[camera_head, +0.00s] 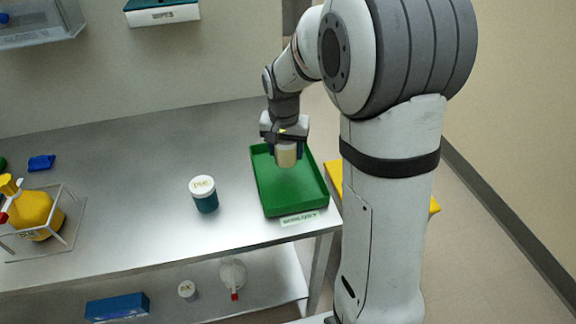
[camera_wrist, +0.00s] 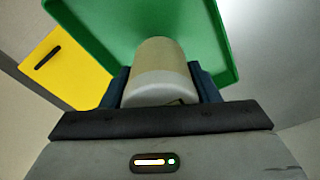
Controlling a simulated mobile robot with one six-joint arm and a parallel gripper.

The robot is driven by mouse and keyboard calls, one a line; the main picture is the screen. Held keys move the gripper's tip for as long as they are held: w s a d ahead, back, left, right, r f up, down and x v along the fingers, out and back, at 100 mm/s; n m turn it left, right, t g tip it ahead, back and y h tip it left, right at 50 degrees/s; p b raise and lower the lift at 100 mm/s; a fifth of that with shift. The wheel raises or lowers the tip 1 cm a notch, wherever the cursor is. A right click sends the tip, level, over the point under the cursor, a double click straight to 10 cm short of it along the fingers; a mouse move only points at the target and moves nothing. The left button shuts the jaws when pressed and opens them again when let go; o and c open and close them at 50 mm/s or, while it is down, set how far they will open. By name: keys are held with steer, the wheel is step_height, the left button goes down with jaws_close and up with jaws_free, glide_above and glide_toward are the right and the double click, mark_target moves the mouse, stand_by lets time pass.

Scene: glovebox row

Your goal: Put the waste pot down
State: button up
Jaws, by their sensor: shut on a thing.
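My gripper (camera_head: 285,148) is over the green tray (camera_head: 313,204) at the bench's right end. It is shut on a pale beige pot (camera_head: 286,158), taken to be the waste pot. In the wrist view the pot (camera_wrist: 163,63) sits between the two dark fingers, with a whitish end towards the camera. The green tray (camera_wrist: 223,52) lies beyond it. I cannot tell whether the pot's far end touches the tray floor. No other thing shows in the tray. A label is on the tray's front edge.
A teal jar with a white lid (camera_head: 204,194) stands left of the tray. A yellow bottle (camera_head: 35,212) sits in a wire rack at far left, near a blue item (camera_head: 41,162). A yellow panel (camera_head: 335,178) is right of the tray.

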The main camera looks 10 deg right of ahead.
steer(key=shift+d+f+b, duration=0.1)
steer(key=shift+f+b, duration=0.2)
steer(key=shift+f, duration=2.6)
steer(key=shift+s, duration=0.1)
steer(key=shift+f, duration=0.2)
steer(key=o, duration=1.1)
